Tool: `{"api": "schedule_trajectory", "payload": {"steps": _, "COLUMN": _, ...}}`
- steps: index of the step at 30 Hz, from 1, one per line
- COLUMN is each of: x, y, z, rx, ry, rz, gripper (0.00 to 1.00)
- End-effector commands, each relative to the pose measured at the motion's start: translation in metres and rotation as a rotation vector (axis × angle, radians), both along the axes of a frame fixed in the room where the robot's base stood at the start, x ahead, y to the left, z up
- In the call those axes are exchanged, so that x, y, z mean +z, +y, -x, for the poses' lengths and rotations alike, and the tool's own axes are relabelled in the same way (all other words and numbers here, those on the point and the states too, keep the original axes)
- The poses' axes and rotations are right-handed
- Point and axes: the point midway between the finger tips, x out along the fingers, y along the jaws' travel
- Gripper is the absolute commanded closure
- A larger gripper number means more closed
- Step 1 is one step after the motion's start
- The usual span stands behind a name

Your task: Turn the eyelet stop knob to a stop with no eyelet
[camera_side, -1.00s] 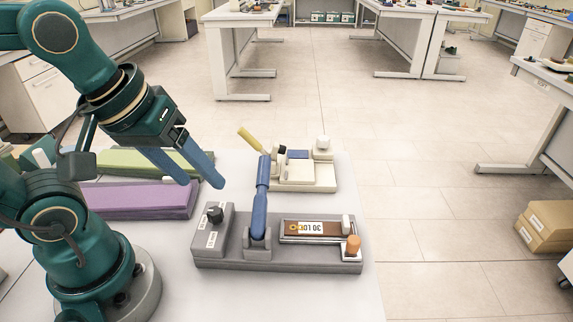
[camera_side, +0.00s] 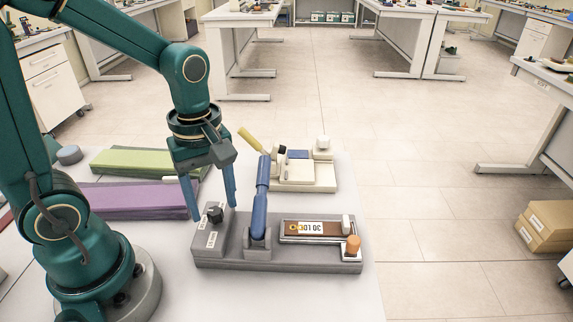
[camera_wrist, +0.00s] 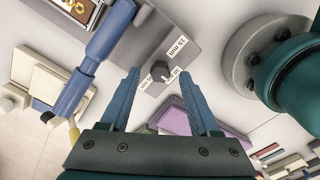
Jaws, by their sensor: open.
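The knob (camera_side: 215,214) is a small black knob on the raised left block of the grey fixture (camera_side: 225,248), with white labels beside it. In the wrist view the knob (camera_wrist: 160,70) lies ahead of and between the fingers, its pointer side toward a label; the labels are partly readable, one as "15 mm". My gripper (camera_side: 213,212) points down above the knob, fingers open and empty; it also shows in the wrist view (camera_wrist: 161,76). The fixture's blue lever (camera_side: 261,195) stands upright right of the knob. A brown strap piece (camera_side: 300,229) lies in the fixture's right tray.
A cream fixture (camera_side: 300,175) with a yellow handle sits behind. Purple (camera_side: 135,200) and green (camera_side: 140,161) blocks lie to the left. The front of the table (camera_side: 270,297) is clear.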

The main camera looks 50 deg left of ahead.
Motion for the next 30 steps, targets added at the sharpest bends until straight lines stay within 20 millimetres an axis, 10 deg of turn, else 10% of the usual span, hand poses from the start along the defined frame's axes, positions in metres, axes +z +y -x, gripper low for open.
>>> {"api": "schedule_trajectory", "payload": {"steps": 13, "x": -0.0114, "y": -0.0001, "z": 0.0003, "rx": -0.001, "ry": -0.001, "rz": 0.000, "gripper": 0.37}}
{"api": "schedule_trajectory", "payload": {"steps": 18, "x": -0.0113, "y": -0.0001, "z": 0.0003, "rx": -0.001, "ry": -0.001, "rz": 0.000, "gripper": 1.00}}
{"api": "schedule_trajectory", "payload": {"steps": 30, "x": -0.0110, "y": -0.0002, "z": 0.0002, "rx": -0.050, "ry": -0.002, "rz": 0.000, "gripper": 1.00}}
